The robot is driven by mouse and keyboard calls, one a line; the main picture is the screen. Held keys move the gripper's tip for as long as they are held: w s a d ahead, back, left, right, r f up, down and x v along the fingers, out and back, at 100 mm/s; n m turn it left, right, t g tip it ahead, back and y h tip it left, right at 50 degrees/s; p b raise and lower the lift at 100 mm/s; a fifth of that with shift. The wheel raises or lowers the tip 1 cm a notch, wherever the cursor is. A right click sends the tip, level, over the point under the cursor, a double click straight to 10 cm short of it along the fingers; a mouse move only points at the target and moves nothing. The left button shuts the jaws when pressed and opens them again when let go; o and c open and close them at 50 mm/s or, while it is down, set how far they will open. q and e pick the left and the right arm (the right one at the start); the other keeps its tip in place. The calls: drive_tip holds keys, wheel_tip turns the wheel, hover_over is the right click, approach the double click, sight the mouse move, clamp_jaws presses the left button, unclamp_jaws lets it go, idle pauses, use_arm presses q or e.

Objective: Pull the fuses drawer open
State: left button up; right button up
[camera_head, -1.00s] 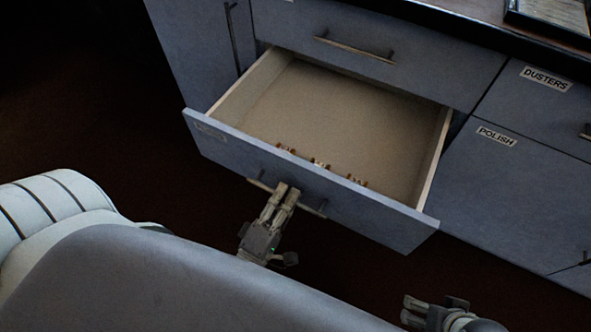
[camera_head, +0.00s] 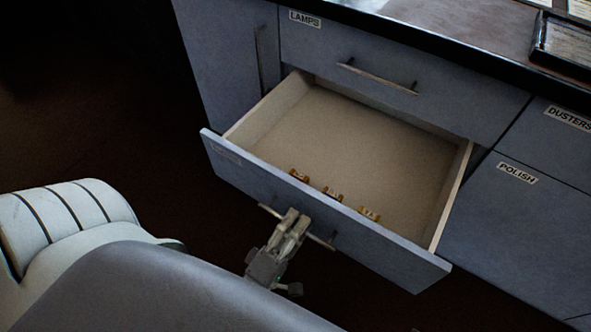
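The open drawer (camera_head: 235,160) is grey-fronted with a pale inside, pulled well out below the drawer labelled LAMPS. Several small fuse-like pieces (camera_head: 333,194) with brownish ends lie inside along the front wall. My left gripper (camera_head: 296,218) is at the bar handle (camera_head: 322,242) of this drawer, its two fingers close together over the bar and looking shut on it; the exact contact is hard to see. My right gripper is not in view.
The shut LAMPS drawer (camera_head: 420,68) with its bar handle is above. A tall door (camera_head: 225,50) stands to the left, and shut DUSTERS (camera_head: 560,135) and POLISH (camera_head: 500,215) fronts to the right. The dark floor in front looks clear.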

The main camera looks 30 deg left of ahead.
use_arm(q)
drive_tip(key=s+f, duration=0.2)
drive_tip(key=s, duration=0.9)
drive_tip(key=shift+s+a+f, duration=0.2)
drive_tip(key=shift+s, duration=0.2)
